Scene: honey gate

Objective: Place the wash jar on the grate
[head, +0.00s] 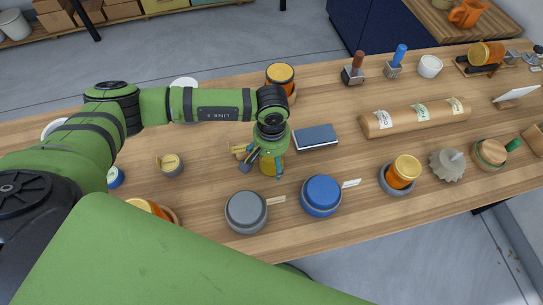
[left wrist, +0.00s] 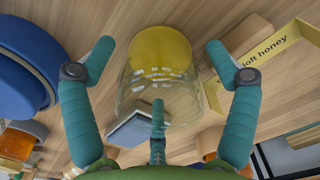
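A clear glass jar with a yellow disc at one end (left wrist: 160,50) stands between the fingers of my left gripper (left wrist: 160,72) in the left wrist view. In the head view the jar (head: 271,166) is small and partly covered by the gripper (head: 262,167). The fingers are spread to both sides of the jar, with gaps between them and the glass. I cannot tell for sure that this is the wash jar. No grate can be made out clearly. My right gripper is out of view.
A yellow sign reading "loft honey" (left wrist: 262,56) stands beside the jar. A grey round pot (head: 246,212) and a blue one (head: 321,195) are in front. A dark blue book (head: 316,137) lies to the right, with a labelled cardboard tube (head: 415,117) beyond it.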

